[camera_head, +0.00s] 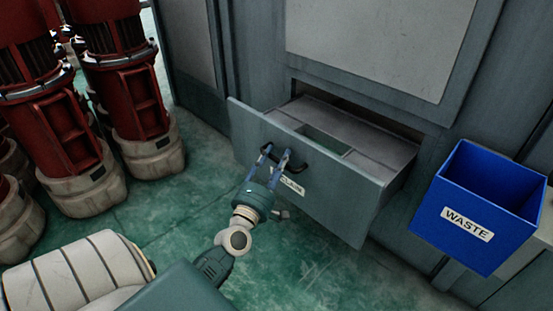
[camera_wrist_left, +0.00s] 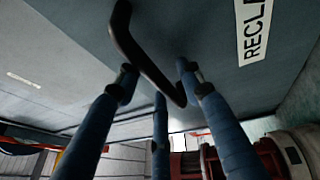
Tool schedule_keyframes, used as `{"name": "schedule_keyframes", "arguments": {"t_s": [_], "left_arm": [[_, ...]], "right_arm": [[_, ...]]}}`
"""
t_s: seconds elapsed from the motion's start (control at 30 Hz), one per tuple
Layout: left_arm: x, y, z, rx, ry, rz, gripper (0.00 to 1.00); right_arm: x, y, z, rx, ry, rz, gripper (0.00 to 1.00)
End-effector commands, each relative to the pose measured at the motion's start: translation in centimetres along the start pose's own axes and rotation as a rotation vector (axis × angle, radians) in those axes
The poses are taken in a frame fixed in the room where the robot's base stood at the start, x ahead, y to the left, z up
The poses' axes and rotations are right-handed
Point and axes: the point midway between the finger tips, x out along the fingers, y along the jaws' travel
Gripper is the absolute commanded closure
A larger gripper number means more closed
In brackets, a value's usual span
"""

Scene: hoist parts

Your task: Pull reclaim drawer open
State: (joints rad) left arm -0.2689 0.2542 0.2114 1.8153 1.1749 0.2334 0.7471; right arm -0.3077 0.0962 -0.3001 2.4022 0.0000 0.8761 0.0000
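The reclaim drawer (camera_head: 325,190) is a grey-green drawer in the cabinet. It stands well out from its slot, and its inside shows from above. A black bar handle (camera_head: 300,165) is on its front, beside a white label (camera_head: 292,186); the label reads partly "RECL" in the left wrist view (camera_wrist_left: 254,32). My left gripper (camera_head: 276,155) is at the handle. In the left wrist view its blue fingers (camera_wrist_left: 158,82) stand around the black handle (camera_wrist_left: 145,60), with their tips apart. I cannot tell whether they clamp it. My right gripper is not in view.
A blue WASTE bin (camera_head: 460,225) stands to the right of the drawer. Several red and cream hoist parts (camera_head: 130,100) stand at the left on the green floor (camera_head: 190,205). The floor between them and the drawer is clear.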

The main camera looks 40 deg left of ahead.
Motion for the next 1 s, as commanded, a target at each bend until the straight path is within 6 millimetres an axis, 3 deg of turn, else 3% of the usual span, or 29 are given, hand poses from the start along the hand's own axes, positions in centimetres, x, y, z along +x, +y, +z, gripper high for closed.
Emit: {"name": "schedule_keyframes", "arguments": {"t_s": [0.27,0.7,1.0], "left_arm": [[-1.5,-0.1,-0.1,0.002,0.000,-0.002,0.62],[-10.2,-0.1,0.0,0.000,-0.001,-0.003,0.62],[-12.0,0.0,0.0,-0.001,-0.001,0.000,0.62]], "right_arm": [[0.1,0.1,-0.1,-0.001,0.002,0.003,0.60],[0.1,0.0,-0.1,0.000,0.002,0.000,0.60],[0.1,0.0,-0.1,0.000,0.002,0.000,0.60]]}}
